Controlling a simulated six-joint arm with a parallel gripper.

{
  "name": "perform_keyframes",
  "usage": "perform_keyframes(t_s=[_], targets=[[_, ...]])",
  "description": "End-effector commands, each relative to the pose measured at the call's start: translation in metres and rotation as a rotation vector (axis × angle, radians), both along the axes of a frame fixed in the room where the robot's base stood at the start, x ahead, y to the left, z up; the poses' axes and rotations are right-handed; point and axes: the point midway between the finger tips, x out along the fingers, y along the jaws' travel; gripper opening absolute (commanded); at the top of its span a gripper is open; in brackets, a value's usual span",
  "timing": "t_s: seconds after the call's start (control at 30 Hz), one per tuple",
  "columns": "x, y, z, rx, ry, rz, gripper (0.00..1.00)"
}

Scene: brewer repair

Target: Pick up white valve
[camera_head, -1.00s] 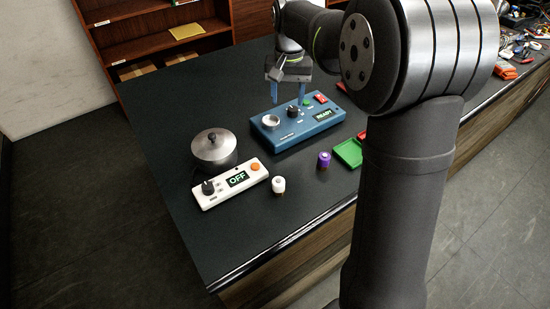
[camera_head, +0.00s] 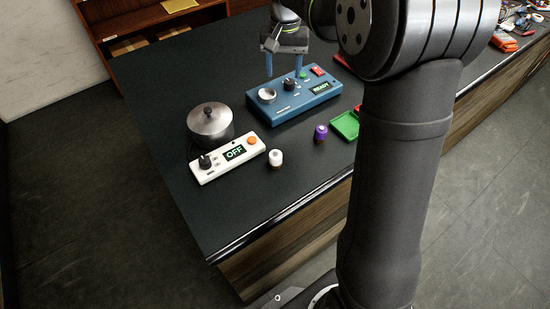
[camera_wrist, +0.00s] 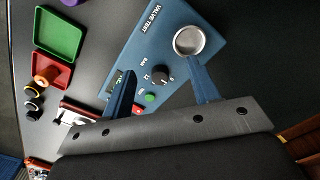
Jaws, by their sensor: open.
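The white valve (camera_head: 275,157) stands upright on the dark table, just right of the white control box's front end, near the table's front edge. It has a white top and a brownish base. My gripper (camera_head: 284,75) is open with blue fingers, above the blue valve test box and well behind the white valve. In the wrist view my gripper (camera_wrist: 160,90) spans the blue test box (camera_wrist: 165,45), with nothing between its fingers. The white valve does not show in the wrist view.
A purple valve (camera_head: 321,132) and a green tray (camera_head: 345,125) stand right of the white valve. The white box (camera_head: 225,160) reads OFF, with a metal pot (camera_head: 210,122) behind it. The blue test box (camera_head: 293,99) reads READY. Table room in front is clear.

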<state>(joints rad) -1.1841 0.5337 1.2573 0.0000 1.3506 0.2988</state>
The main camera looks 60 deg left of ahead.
Motion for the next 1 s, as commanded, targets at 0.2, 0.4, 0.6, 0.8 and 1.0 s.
perform_keyframes(t_s=[0.2,0.4,0.6,0.8,1.0], targets=[[-0.020,-0.014,0.014,0.003,-0.001,0.097,0.55],[-0.074,-0.063,0.042,0.004,-0.002,0.391,0.55],[-0.117,-0.115,0.058,0.002,-0.002,0.671,0.55],[-0.136,-0.141,0.061,0.000,0.000,0.811,0.55],[-0.137,-0.145,0.040,-0.004,0.003,0.828,0.55]])
